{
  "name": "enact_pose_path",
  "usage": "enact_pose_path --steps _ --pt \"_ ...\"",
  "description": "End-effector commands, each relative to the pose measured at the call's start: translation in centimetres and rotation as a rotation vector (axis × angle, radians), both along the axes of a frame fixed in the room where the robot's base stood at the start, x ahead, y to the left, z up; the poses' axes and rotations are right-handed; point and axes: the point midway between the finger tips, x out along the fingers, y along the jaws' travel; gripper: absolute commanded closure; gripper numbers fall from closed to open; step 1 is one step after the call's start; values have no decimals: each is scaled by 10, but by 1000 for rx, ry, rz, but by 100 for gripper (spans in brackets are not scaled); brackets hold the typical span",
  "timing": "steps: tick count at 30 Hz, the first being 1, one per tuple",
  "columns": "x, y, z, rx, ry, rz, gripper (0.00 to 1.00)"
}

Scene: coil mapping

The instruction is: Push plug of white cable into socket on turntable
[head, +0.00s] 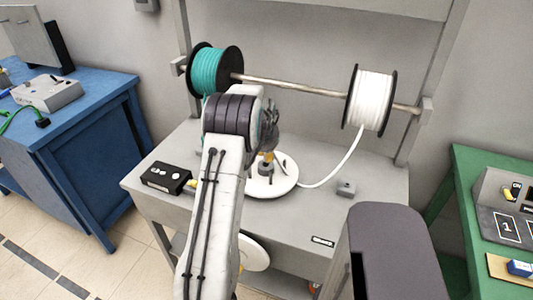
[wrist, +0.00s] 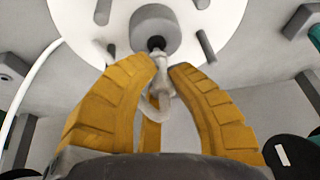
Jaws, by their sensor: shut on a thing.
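The white turntable disc (head: 284,185) lies on the grey bench; in the wrist view it fills the top (wrist: 90,18). Its grey hub (wrist: 165,25) has a dark socket (wrist: 157,43) facing my gripper. My gripper (wrist: 163,72) has yellow fingers shut on the pale plug (wrist: 161,78), whose tip is at the socket mouth; I cannot tell how deep it sits. A short cable loop hangs behind the plug between the fingers. The white cable (head: 343,164) runs from the white spool (head: 370,98) down to the disc. In the head view my arm partly hides the gripper (head: 267,166).
A teal spool (head: 210,70) shares the metal rod (head: 290,86) with the white one. A black button box (head: 165,177) and a small grey block (head: 346,188) sit on the bench (head: 300,222). Pegs (wrist: 206,45) stand around the hub. Blue (head: 85,110) and green (head: 470,235) tables flank the bench.

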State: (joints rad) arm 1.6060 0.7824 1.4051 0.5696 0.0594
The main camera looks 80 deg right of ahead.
Motion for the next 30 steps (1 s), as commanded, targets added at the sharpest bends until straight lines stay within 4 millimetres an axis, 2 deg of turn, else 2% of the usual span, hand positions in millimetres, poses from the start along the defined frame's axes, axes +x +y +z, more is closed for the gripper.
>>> enact_pose_path --steps 30 --pt "0 -1 -16 -2 0 -1 100"
